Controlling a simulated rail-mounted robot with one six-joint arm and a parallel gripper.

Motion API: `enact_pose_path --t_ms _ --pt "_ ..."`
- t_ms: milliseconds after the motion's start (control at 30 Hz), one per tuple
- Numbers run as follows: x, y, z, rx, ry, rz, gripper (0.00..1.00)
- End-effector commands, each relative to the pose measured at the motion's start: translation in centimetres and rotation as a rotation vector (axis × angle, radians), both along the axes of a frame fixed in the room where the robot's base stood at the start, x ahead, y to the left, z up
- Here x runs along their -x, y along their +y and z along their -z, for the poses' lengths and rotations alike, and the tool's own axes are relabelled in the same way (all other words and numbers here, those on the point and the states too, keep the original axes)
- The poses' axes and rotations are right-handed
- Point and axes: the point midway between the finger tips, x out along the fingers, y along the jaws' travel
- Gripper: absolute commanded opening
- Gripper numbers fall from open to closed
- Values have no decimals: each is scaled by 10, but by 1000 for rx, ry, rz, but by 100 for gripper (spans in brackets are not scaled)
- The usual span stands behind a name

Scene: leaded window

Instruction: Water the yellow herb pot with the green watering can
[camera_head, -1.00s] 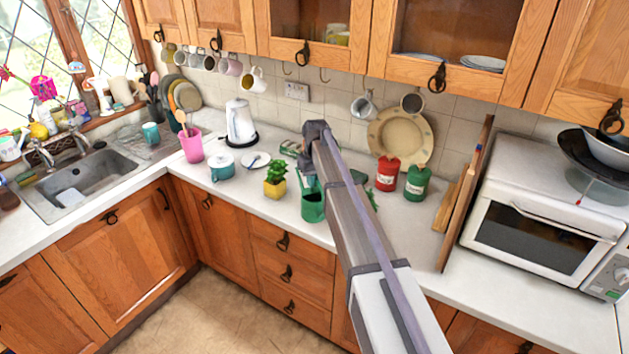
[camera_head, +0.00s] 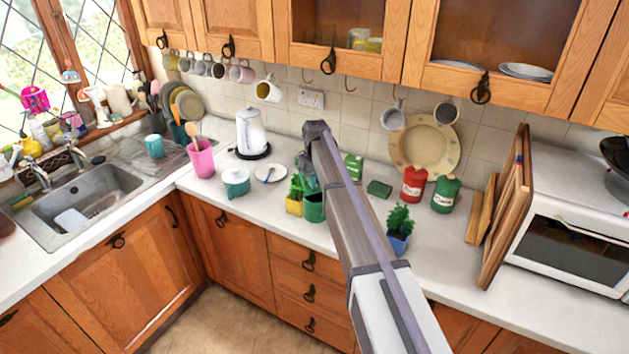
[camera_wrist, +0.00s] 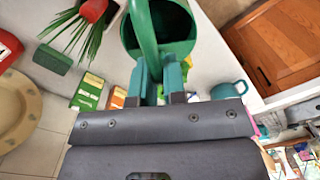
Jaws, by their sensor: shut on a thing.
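The green watering can (camera_head: 314,209) stands out below my gripper (camera_head: 309,172) in the head view, held by its handle. In the wrist view, the can (camera_wrist: 183,25) is beyond my gripper (camera_wrist: 160,85), whose fingers are shut on the handle. The can looks roughly upright, and I cannot tell its height above the counter. The yellow herb pot (camera_head: 293,207), with a leafy green plant, is just left of the can in the head view and partly hidden by it. The can's spout is not clear in the head view.
A blue herb pot (camera_head: 398,243) stands right of my arm. Red (camera_head: 413,184) and green (camera_head: 445,194) canisters are farther right.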

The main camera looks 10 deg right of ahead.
Motion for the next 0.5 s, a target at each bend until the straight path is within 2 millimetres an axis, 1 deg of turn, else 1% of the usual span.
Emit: enact_pose_path --t_ms 67,167,500 --pt "0 0 1 9 -1 -7 0" --pt "-2 1 8 11 18 -7 0" --pt "-8 2 43 39 140 -7 0"
